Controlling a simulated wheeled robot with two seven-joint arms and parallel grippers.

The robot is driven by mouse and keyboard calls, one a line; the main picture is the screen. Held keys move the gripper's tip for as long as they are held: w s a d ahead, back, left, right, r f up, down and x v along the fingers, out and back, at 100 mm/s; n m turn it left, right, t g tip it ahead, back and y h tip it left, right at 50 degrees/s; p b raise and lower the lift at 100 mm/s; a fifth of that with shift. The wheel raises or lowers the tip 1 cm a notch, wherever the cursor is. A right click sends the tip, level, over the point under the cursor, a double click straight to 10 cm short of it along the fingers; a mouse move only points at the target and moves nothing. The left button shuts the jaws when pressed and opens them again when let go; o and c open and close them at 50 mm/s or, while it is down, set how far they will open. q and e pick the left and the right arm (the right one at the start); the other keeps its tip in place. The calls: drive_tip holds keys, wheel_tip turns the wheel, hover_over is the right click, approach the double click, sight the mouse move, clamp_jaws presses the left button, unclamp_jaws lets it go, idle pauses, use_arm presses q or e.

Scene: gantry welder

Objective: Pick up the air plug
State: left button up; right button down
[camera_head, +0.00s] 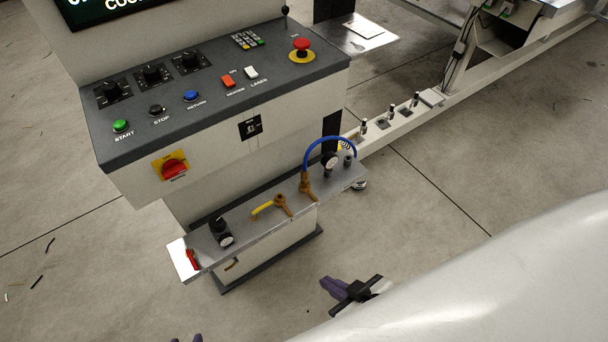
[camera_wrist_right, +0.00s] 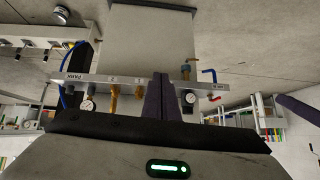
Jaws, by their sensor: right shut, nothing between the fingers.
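A narrow grey shelf (camera_head: 240,242) juts from the front of the machine and carries valves, gauges and a blue hose (camera_head: 318,142). The hose arches from a brass fitting (camera_head: 305,184) to the shelf's right end. I cannot single out the air plug with certainty; it may be at an end of this hose. My right gripper (camera_head: 329,285) is in front of and below the shelf, apart from it. In the right wrist view its dark fingers (camera_wrist_right: 158,98) are together and empty, overlapping the shelf in the picture. Only purple tips of my left gripper (camera_head: 188,339) show at the bottom edge.
The control console (camera_head: 215,90) overhangs the shelf from behind. A yellow-handled brass valve (camera_head: 281,204), a black knob with gauge (camera_head: 220,230) and a red lever (camera_head: 193,259) stand along the shelf. A pale beam (camera_head: 400,125) runs off behind right. The floor in front is clear.

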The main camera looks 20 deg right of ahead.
drive_tip(key=c, duration=2.4)
unclamp_jaws()
drive_tip(key=shift+s, duration=0.1)
drive_tip(key=o, duration=0.8)
drive_tip(key=shift+y, duration=0.4)
drive_tip(key=w, duration=0.2)
drive_tip(key=w+a+b, duration=0.1)
drive_tip(key=w, duration=0.1)
drive_tip(key=w+f+b, duration=0.1)
drive_tip(key=w, duration=0.1)
drive_tip(key=shift+a+f, duration=0.1)
drive_tip(key=shift+a, duration=0.3)
drive_tip(key=shift+o, duration=0.2)
drive_tip(key=m+g+h+b, duration=0.4)
drive_tip(key=b, duration=0.4)
approach(306, 169)
wheel_tip(306, 169, down, 3)
drive_tip(key=shift+n, duration=0.3)
drive_tip(key=b+x, duration=0.1)
drive_tip(key=x, duration=0.3)
drive_tip(key=w+b+x, duration=0.1)
drive_tip(key=x, duration=0.4)
drive_tip(key=shift+w, duration=0.1)
clamp_jaws()
